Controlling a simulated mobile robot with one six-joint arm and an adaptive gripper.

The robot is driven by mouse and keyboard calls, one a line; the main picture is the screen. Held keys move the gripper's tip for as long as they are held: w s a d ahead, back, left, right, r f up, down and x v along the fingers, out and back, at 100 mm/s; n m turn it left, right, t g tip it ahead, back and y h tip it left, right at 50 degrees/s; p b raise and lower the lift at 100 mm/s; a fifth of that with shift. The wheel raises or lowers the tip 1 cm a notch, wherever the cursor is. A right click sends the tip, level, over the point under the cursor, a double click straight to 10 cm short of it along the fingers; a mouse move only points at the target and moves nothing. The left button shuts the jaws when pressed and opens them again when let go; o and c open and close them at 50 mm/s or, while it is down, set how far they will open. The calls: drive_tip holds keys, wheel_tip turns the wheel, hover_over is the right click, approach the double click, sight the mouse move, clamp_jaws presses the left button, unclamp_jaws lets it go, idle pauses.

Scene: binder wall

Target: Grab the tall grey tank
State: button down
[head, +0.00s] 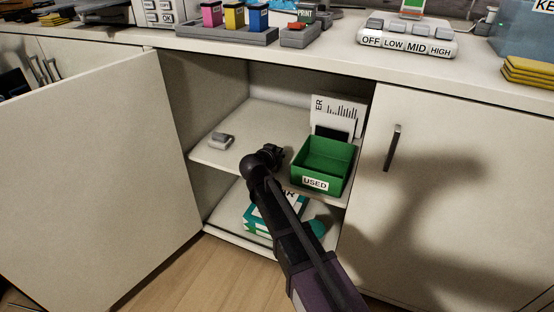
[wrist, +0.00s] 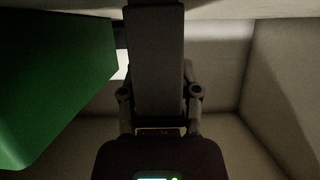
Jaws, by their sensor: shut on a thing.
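In the wrist view, a tall dark grey block, the grey tank (wrist: 157,55), stands upright in the picture between the two fingers of my gripper (wrist: 159,92). The gripper is shut on it, with one finger on each side. In the head view, my gripper (head: 272,153) is inside the open cabinet, over the upper shelf and just left of the green bin. My own arm and gripper hide the tank there, so I cannot make out its shape or whether it touches the shelf.
The green bin marked USED (head: 322,166) stands close to the gripper's right; its wall also fills the left of the wrist view (wrist: 50,75). A small grey object (head: 221,141) lies on the shelf (head: 262,118). The cabinet door (head: 95,175) is open. Pink, yellow and blue tanks stand in a tray (head: 225,36) above.

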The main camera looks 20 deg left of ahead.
drive_tip(key=shift+r, duration=0.2)
wheel_tip(320, 180, up, 2)
drive_tip(key=p, duration=0.2)
drive_tip(key=shift+p, duration=0.3)
drive_tip(key=shift+r+p, duration=0.8)
drive_tip(key=shift+r, duration=0.1)
drive_tip(key=s+d, duration=0.3)
drive_tip(key=s, duration=0.4)
drive_tip(key=s+d, duration=0.4)
drive_tip(key=s, duration=0.3)
drive_tip(key=shift+d+r+p, duration=0.3)
drive_tip(key=shift+r+p, duration=0.05)
drive_tip(key=shift+p, duration=0.05)
